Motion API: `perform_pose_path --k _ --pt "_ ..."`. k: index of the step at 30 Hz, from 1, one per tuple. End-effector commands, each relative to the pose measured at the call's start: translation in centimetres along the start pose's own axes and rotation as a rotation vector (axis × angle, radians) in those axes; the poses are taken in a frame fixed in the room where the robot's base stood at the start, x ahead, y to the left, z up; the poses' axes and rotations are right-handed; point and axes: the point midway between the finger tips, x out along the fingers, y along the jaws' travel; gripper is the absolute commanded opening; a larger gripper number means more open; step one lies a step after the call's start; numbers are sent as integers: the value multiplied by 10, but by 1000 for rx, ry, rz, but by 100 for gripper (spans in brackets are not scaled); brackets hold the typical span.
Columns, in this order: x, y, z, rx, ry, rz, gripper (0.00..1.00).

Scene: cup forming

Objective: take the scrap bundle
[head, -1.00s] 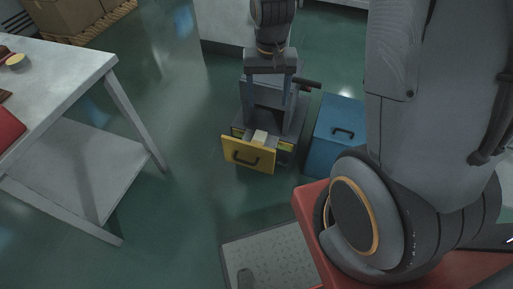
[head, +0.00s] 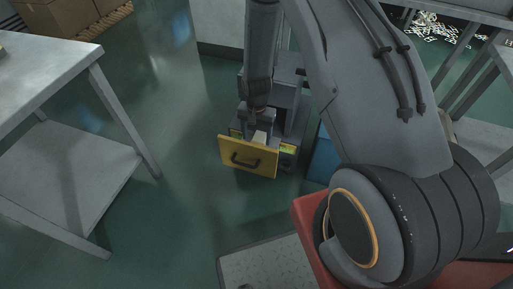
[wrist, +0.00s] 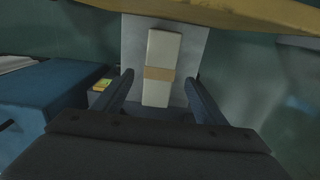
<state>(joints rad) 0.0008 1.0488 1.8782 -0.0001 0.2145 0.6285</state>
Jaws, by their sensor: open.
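The scrap bundle (wrist: 163,50) is a pale, long block with a tan band around its middle. It lies in the open drawer (wrist: 199,45) with the yellow front. In the head view the bundle (head: 260,136) shows only partly, behind the yellow drawer front (head: 248,157) and under my gripper (head: 257,122). In the wrist view my gripper (wrist: 159,77) is open, with one finger to each side of the bundle's near part. A gap shows between each finger and the bundle. I cannot tell how far the fingertips are above it.
The grey cabinet (head: 294,120) stands behind the drawer. A blue box (head: 323,158) is close on its right, partly hidden by my arm; it also shows in the wrist view (wrist: 50,95). A grey table (head: 60,85) stands at the left. Green floor is clear between table and drawer.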

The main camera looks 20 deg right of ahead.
Motion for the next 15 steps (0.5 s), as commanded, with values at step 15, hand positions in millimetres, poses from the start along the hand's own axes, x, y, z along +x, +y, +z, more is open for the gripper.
perform_pose_path --k 15 --pt "52 1 -2 -1 0 0 66"
